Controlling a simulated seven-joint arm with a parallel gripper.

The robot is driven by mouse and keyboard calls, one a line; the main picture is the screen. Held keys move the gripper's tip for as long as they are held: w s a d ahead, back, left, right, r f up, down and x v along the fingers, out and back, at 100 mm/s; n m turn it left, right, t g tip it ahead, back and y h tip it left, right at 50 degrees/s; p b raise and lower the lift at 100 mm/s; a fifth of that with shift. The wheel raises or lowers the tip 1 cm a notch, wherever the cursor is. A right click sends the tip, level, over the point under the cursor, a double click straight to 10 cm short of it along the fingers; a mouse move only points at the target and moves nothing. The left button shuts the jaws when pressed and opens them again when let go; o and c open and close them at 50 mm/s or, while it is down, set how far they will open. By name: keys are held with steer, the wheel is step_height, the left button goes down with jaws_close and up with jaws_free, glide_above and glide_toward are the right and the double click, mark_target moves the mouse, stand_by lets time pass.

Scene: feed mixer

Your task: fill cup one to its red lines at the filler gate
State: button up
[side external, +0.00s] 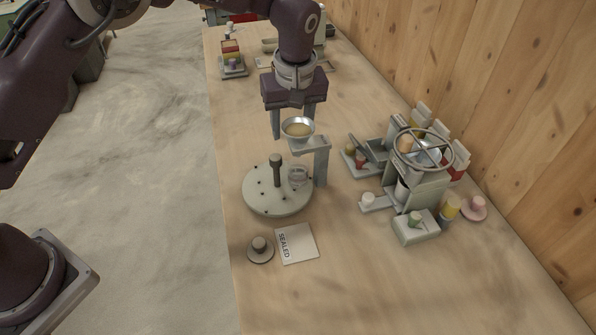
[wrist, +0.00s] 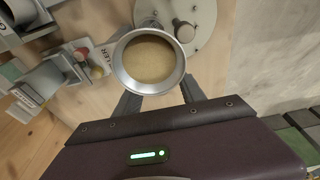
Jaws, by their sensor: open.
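The filler is a metal funnel bowl (side external: 298,128) of tan feed on a grey-green stand (side external: 321,165). A clear cup (side external: 298,175) sits below it on the right part of a round pale turntable (side external: 263,200) with a dark upright post (side external: 275,170). Its red lines and fill level are too small to tell. My gripper (side external: 293,129) is open, with its fingers pointing down near the bowl. In the wrist view the bowl (wrist: 150,62) lies just ahead of the open fingers (wrist: 158,97) and hides what is under it. I cannot make out the gate.
A card marked SEALED (side external: 297,244) and a round knobbed piece (side external: 260,249) lie in front of the turntable. A mixer with a wheel (side external: 423,150) and several small parts stands to the right by the wooden wall. The front right of the table is clear.

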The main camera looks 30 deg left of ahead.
steer(key=c, duration=1)
steer(key=shift+w+a, duration=0.35)
steer(key=shift+a, duration=0.05)
stand_by(2.9)
stand_by(2.1)
